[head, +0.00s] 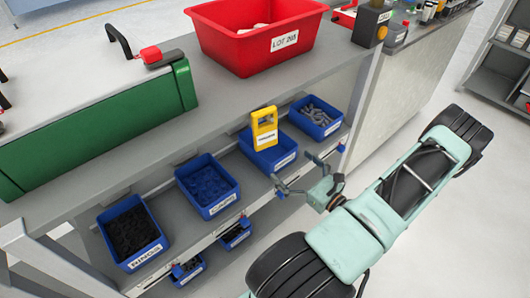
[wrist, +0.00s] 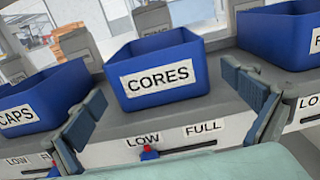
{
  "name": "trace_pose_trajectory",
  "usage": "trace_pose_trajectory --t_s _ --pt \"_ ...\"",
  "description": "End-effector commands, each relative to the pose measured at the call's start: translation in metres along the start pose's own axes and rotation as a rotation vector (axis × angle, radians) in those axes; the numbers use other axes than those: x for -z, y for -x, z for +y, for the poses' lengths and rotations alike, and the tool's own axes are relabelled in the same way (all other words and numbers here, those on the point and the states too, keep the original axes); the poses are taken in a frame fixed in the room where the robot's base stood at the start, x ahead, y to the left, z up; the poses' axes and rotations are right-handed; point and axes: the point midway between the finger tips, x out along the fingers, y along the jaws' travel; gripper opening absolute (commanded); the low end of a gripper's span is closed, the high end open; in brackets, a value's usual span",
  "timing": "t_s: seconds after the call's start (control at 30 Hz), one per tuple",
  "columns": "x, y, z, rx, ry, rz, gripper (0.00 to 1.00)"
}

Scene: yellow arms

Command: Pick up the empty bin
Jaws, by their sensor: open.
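A blue bin labelled CORES (wrist: 160,72) stands upright on the lower shelf. In the head view this appears to be the third bin (head: 284,159), partly covered by a yellow labelled object. The inner walls I can see are bare; its floor is not clearly seen. My gripper (head: 294,172) is open and empty in front of the shelf, facing this bin. In the wrist view its fingers (wrist: 168,108) are spread to either side of the bin's front, apparently not touching it.
A blue CAPS bin (head: 222,205) and a bin of black parts (head: 148,255) stand left; a bin of grey parts (head: 330,130) stands right. The yellow object (head: 264,127) hangs near the worktop edge. A red bin (head: 255,50) and green case (head: 90,125) sit above.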

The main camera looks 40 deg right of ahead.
Motion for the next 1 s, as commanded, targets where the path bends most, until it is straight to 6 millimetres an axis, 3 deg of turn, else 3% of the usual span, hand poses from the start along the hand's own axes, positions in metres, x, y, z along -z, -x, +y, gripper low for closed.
trace_pose_trajectory --t_s 0.1,0.37,0.7,1.0 --pt "0.001 -0.021 0.002 -0.006 0.002 0.000 1.00" --pt "0.001 -0.044 0.002 -0.006 0.003 0.003 1.00" --pt "0.000 -0.089 0.005 -0.008 0.003 0.003 1.00" --pt "-0.001 -0.093 0.004 -0.006 0.003 0.005 0.98"
